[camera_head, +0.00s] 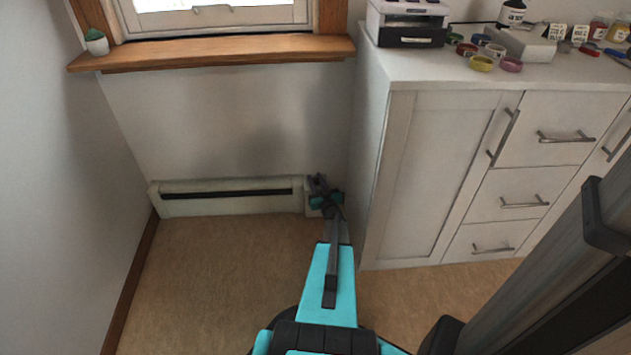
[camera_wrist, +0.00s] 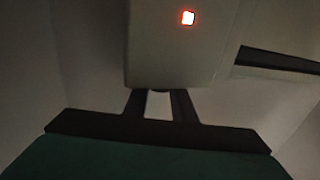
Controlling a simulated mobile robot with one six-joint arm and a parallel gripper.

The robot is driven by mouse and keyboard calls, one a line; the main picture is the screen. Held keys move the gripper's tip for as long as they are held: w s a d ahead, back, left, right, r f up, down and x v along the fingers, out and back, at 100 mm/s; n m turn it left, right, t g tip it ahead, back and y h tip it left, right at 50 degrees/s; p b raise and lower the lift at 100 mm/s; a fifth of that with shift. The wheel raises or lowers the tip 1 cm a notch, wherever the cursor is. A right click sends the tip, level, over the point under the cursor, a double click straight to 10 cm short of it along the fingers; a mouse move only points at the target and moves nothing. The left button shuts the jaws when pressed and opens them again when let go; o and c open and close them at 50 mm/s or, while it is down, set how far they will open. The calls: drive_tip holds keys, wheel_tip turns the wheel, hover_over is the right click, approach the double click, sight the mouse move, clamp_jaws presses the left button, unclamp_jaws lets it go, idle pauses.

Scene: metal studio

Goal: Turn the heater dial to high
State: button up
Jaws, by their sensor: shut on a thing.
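The heater (camera_head: 235,205) is a low white baseboard unit with a dark slot, against the wall under the window. My gripper (camera_head: 318,188) is at its right end and covers much of that end. In the wrist view, the heater's end panel (camera_wrist: 165,55) fills the upper middle, with a lit red-rimmed light (camera_wrist: 188,17). My gripper (camera_wrist: 158,95) is at the panel's lower edge, its two dark fingers a little apart. They are shut on the heater dial, which is mostly hidden; only a small dark edge shows between the fingertips. The dial's setting cannot be read.
A white cabinet (camera_head: 420,170) with drawers stands close to the right of my arm, with jars and rings of tape on top. A wooden window sill (camera_head: 210,52) juts out above the heater. The carpet (camera_head: 215,270) to the left is clear.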

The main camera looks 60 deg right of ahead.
drive_tip(key=shift+f+m+g+h+b, duration=0.1)
drive_tip(key=shift+m+g+h+b, duration=1.3)
drive_tip(key=shift+b, duration=0.9)
drive_tip(key=shift+w+m+g+h, duration=0.1)
drive_tip(key=shift+m+g+h, duration=0.85)
drive_tip(key=shift+g, duration=0.65)
drive_tip(key=shift+r+m+g+h+p, duration=0.25)
drive_tip(key=shift+m+g+h+p, duration=0.3)
drive_tip(key=shift+m+g+p, duration=0.9)
drive_tip(key=shift+d+m+g+p, duration=0.1)
drive_tip(key=shift+m+g+p, duration=0.2)
drive_tip(key=shift+g+p, duration=0.75)
drive_tip(key=m+g+p, duration=0.1)
drive_tip(key=g+p, duration=0.1)
drive_tip(key=p, duration=0.1)
drive_tip(key=shift+w+m+g+h, duration=0.1)
drive_tip(key=shift+m+g+h, duration=0.2)
drive_tip(key=shift+m+g, duration=0.1)
drive_tip(key=shift+m+g+p, duration=0.5)
drive_tip(key=shift+g+p, duration=0.3)
drive_tip(key=shift+p, duration=0.3)
drive_tip(key=shift+s+f+m+g+p, duration=0.1)
drive_tip(key=shift+s+m+g+p, duration=0.1)
drive_tip(key=shift+m+g+p, duration=0.25)
